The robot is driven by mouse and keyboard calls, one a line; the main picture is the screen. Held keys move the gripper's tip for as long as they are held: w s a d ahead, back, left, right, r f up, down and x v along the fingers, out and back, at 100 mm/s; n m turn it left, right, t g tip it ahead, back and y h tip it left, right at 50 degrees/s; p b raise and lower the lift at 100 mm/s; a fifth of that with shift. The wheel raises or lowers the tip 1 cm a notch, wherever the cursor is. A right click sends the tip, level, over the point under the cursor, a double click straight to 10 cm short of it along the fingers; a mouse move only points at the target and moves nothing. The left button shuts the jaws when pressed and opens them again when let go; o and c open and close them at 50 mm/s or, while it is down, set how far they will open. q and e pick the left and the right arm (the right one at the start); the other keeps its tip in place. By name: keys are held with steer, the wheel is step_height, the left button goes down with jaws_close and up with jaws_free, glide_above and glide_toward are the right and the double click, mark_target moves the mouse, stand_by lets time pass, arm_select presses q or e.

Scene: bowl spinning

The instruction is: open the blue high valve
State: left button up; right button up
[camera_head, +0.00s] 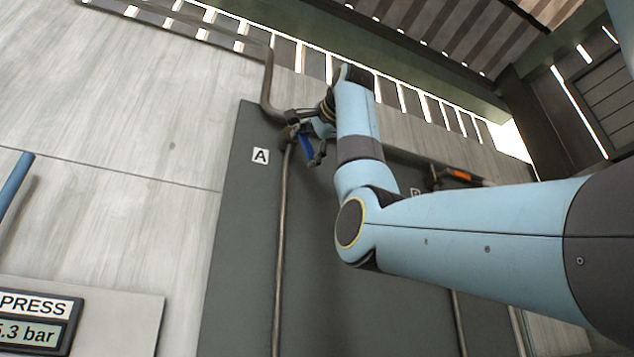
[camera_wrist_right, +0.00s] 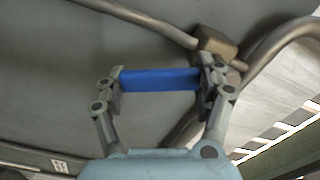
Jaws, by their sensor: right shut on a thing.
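The blue valve handle (camera_head: 306,148) is high on the grey panel, near the label A (camera_head: 260,156), at the pipe's valve body (camera_head: 289,133). In the right wrist view the blue handle (camera_wrist_right: 160,80) spans between the two fingers, with the brown valve body (camera_wrist_right: 216,46) just beyond its right end. My right gripper (camera_head: 312,143) is at the handle; in the wrist view its fingers (camera_wrist_right: 162,84) are shut on the handle's two ends. Part of the handle is hidden behind the fingers. My left gripper is not in view.
An orange valve handle (camera_head: 461,175) is further right on the panel, partly near my arm. A pipe (camera_head: 281,240) runs down from the blue valve. A pressure display (camera_head: 35,318) is at lower left, and a blue bar (camera_head: 14,180) at the left edge.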

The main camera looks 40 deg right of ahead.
steer(key=shift+w+a+f+m, duration=0.15)
steer(key=shift+a+f+m, duration=0.25)
steer(key=shift+m, duration=0.4)
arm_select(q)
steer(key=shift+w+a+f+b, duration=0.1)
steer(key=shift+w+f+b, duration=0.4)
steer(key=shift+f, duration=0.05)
arm_select(e)
steer(key=m, duration=0.1)
steer(key=a+m, duration=0.1)
steer(key=m, duration=0.1)
steer(key=shift+w+a+f, duration=0.2)
steer(key=shift+w+a, duration=0.05)
steer(key=shift+a, duration=0.1)
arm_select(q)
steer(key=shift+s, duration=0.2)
arm_select(e)
steer(key=o, duration=1.7)
steer(key=shift+s+r, duration=0.15)
steer(key=shift+s, duration=0.05)
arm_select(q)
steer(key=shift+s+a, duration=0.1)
